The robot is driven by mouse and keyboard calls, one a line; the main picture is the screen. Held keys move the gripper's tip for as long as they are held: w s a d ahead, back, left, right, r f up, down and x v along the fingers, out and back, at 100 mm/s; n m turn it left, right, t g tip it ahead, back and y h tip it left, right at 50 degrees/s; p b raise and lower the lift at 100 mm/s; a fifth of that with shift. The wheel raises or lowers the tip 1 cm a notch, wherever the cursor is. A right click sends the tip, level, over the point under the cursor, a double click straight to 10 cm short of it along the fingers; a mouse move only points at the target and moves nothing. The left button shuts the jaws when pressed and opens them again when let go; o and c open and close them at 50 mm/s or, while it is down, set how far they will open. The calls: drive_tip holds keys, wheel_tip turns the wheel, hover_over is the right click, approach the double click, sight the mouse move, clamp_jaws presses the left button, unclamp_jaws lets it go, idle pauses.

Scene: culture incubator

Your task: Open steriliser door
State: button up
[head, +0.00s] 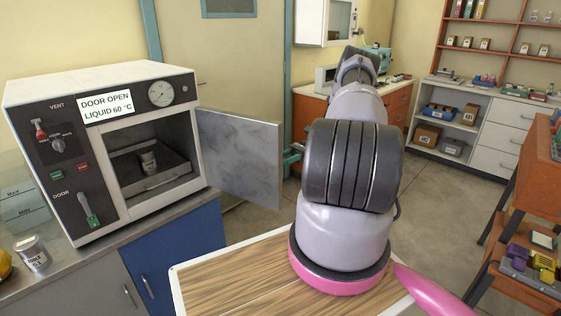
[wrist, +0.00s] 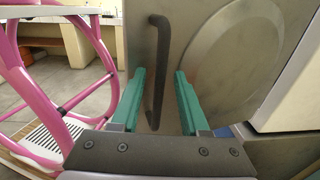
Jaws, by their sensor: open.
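The steriliser (head: 130,105) stands on the counter at left, its display reading "DOOR OPEN, LIQUID 60 °C". Its grey door (head: 240,160) is swung wide open to the right, and the chamber shows. My gripper (wrist: 160,73) is open at the door's outer face. In the wrist view, the dark bar handle (wrist: 158,60) runs upright between the green fingers; I cannot tell whether they touch it. The green door lever (head: 88,208) points down.
Another jar (head: 33,254) stands on the counter at front left. A blue cabinet (head: 175,255) is below. An orange-framed rack (head: 545,200) stands at right. Open floor (head: 440,185) lies beyond my arm.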

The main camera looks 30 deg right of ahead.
drive_tip(key=v, duration=1.1)
drive_tip(key=shift+f, duration=0.1)
drive_tip(key=shift+a, duration=0.1)
